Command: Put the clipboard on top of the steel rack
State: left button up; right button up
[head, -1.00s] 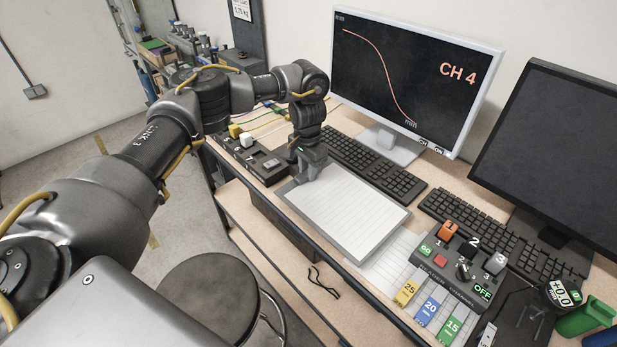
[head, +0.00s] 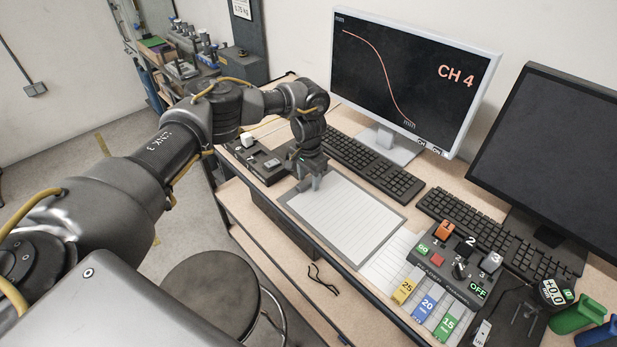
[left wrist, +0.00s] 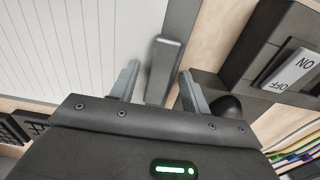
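The clipboard (head: 345,215) holds lined white paper in a grey border and lies on the wooden desk, in front of the keyboards. In the left wrist view the clipboard (left wrist: 80,40) fills the upper left, and its grey clip (left wrist: 165,68) lies between my fingers. My left gripper (head: 312,184) is over the clipboard's far left end. In the left wrist view its fingers (left wrist: 158,88) are apart, with a gap visible beside the clip. I cannot pick out the steel rack with certainty. My right gripper is not in view.
A switch box (left wrist: 285,60) stands close beside my left gripper. A control box (head: 465,268) with coloured tabs is right of the clipboard. A monitor (head: 410,80) and keyboards (head: 370,165) are behind. A round stool (head: 210,285) stands before the desk.

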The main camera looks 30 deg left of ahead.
pick_arm(q)
jog(key=shift+r, duration=0.5)
notch_tip(320, 180, up, 11)
jog(key=b, duration=0.2)
jog(key=shift+r, duration=0.15)
